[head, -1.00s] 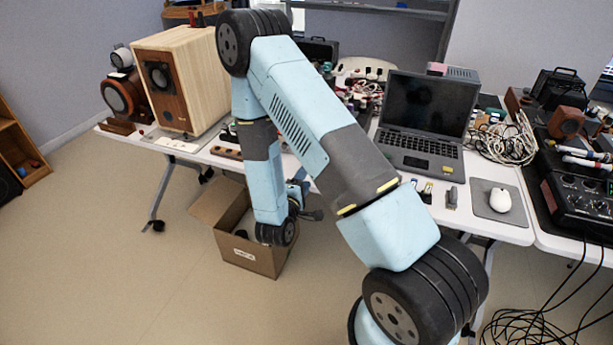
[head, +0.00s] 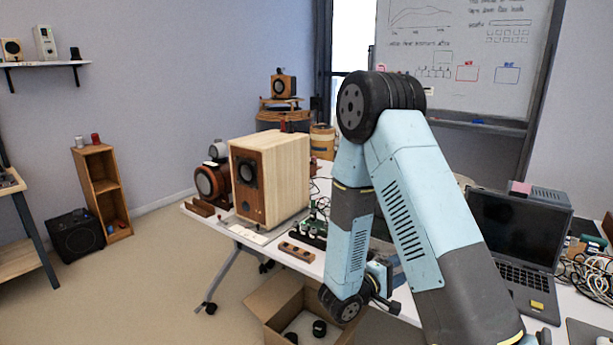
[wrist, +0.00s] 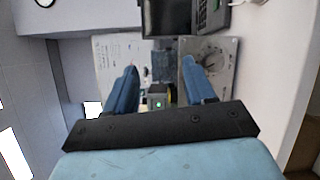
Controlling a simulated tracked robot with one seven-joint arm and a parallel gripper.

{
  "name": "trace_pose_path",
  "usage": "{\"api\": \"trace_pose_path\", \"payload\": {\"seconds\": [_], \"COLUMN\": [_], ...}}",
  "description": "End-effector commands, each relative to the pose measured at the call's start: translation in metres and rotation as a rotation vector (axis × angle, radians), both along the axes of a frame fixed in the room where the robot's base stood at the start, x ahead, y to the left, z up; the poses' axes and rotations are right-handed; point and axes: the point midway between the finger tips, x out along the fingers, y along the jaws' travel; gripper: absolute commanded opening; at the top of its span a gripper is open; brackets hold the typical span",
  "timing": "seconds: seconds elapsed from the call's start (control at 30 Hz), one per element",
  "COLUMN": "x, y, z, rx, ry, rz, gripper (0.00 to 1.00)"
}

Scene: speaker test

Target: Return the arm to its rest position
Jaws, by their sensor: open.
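My blue arm spans the right half of the head view, bent over the white table. Its upper link rises to a dark elbow joint, and the forearm hangs down by the table's front edge. My gripper (wrist: 160,80) shows in the wrist view with two blue fingers spread apart and nothing held between them. Beyond the fingers are a small dark block with a green light (wrist: 158,103) and a grey plate with a round dial (wrist: 212,58). In the head view the gripper is partly hidden behind the wrist joint.
An open cardboard box (head: 264,305) with dark round pieces inside stands on the floor below my wrist. A wooden speaker (head: 283,180) stands on the table to the left, a laptop (head: 515,235) to the right.

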Motion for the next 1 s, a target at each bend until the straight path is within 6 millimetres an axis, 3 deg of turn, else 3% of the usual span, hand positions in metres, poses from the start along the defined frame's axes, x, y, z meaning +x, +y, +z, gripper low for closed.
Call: {"api": "trace_pose_path", "payload": {"seconds": [0.2,0.5,0.77,1.0], "x": [-0.028,-0.077,-0.122,-0.158], "y": [-0.033,-0.062,-0.070,-0.066], "z": [0.050,0.100,0.129,0.149], "rx": [0.059,0.224,0.437,0.673], "ry": [0.031,0.088,0.130,0.153], "rz": [-0.214,-0.459,-0.602,-0.665], "gripper": [0.54,0.54,0.54,0.54]}}
